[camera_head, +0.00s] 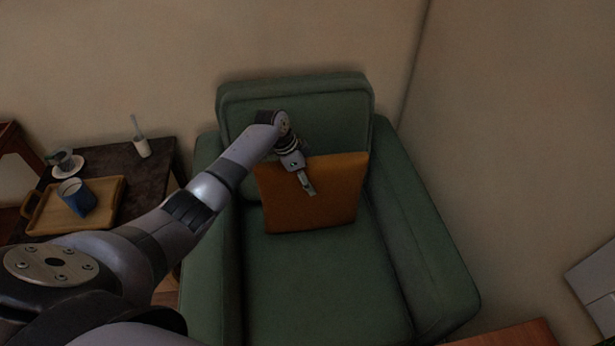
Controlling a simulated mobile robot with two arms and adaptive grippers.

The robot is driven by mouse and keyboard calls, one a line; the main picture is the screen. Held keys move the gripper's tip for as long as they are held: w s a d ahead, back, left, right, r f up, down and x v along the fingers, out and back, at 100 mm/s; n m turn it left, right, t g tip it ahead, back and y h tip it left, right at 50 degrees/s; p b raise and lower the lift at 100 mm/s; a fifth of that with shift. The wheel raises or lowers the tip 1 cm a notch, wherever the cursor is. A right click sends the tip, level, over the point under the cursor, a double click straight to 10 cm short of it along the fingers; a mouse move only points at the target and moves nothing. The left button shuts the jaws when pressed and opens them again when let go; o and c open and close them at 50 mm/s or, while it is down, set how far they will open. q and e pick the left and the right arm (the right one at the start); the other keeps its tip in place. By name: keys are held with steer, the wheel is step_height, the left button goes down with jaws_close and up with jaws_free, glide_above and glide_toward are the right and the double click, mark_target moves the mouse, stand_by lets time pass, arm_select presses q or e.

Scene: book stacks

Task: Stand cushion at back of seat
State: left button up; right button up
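An orange-brown cushion (318,208) stands tilted on the seat (310,285) of a green armchair, near the backrest (335,120). Its broad face is toward me and its lower edge is on or close to the seat. My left gripper (309,190) is in front of the cushion's upper left part, with the arm reaching in from the left. One fingertip shows against the cushion's face; the rest of the gripper is hidden, so I cannot tell whether it grips the cushion's top edge. My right gripper is not in view.
A dark side table (155,180) stands left of the chair. It holds a wooden tray (105,205) with a blue mug (76,196), a cup on a saucer (66,163) and a small white holder (141,147). Walls are behind and right. The front of the seat is clear.

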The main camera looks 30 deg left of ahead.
arm_select(q)
steer(key=o, duration=1.9)
steer(key=shift+r, duration=0.1)
steer(key=p+v, duration=0.1)
steer(key=v, duration=1.1)
